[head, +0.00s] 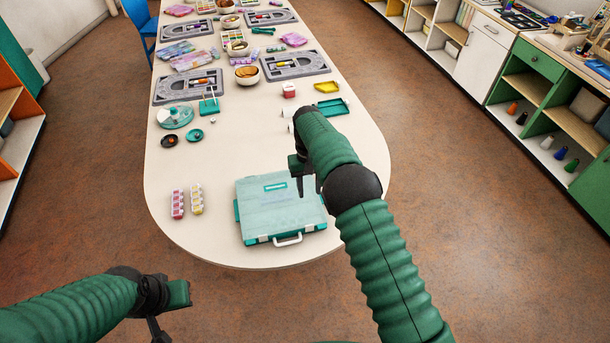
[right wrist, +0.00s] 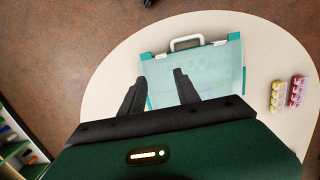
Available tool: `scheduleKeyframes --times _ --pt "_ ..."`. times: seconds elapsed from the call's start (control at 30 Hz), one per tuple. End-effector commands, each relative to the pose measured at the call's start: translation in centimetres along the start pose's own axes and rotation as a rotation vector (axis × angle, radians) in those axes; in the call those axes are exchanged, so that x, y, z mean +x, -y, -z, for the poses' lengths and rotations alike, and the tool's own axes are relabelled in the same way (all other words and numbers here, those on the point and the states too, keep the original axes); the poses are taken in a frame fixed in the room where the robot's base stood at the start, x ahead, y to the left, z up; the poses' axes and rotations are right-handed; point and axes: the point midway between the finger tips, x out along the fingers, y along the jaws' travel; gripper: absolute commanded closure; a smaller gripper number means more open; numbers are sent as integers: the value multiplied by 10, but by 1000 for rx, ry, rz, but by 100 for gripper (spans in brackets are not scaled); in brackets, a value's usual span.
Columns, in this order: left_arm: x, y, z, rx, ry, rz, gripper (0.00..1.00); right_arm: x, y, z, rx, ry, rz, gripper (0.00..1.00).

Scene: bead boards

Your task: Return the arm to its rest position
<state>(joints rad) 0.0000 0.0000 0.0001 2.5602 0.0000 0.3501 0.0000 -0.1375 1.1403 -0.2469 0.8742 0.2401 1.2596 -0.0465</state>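My right arm reaches over the round end of the white table, and its gripper (head: 306,178) hangs above the right part of a teal case with a clear lid (head: 268,207). In the right wrist view the two black fingers of my right gripper (right wrist: 157,88) are apart with nothing between them. The case lies closed on the table, its white handle toward the near edge. My left gripper (head: 172,312) is low at the left, off the table above the floor; its fingers are partly out of view.
Pink and yellow bead boxes (head: 187,200) stand left of the case. Farther back are grey bead boards (head: 295,65), a green tray (head: 332,107), a yellow tray (head: 327,87) and small round dishes (head: 195,135). Shelves line both sides. The floor (head: 480,250) right of the table is clear.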

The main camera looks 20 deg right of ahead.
Motion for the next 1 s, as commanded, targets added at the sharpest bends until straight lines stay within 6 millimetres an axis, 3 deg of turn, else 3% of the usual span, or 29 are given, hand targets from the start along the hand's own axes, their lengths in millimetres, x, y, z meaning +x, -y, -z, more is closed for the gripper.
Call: scheduleKeyframes --times 0.23,0.37,0.47,0.6,0.8,0.9,1.0 --pt "1 0 0 0 0 0 100 -7 -5 -4 14 -14 4 62" --pt "4 0 -1 0 0 0 100 -27 -19 -29 54 -66 18 62" --pt "6 0 -1 0 0 0 100 -42 -28 -67 73 -123 26 62" --pt "10 0 -2 0 0 0 100 -50 -30 -135 63 -204 27 62" --pt "13 0 -3 0 0 0 100 -40 -27 -237 7 -306 11 62" --pt "14 0 -3 0 0 0 100 -33 -26 -266 -13 -333 5 62" --pt "14 0 -3 0 0 0 100 -29 -26 -278 -21 -344 1 62"
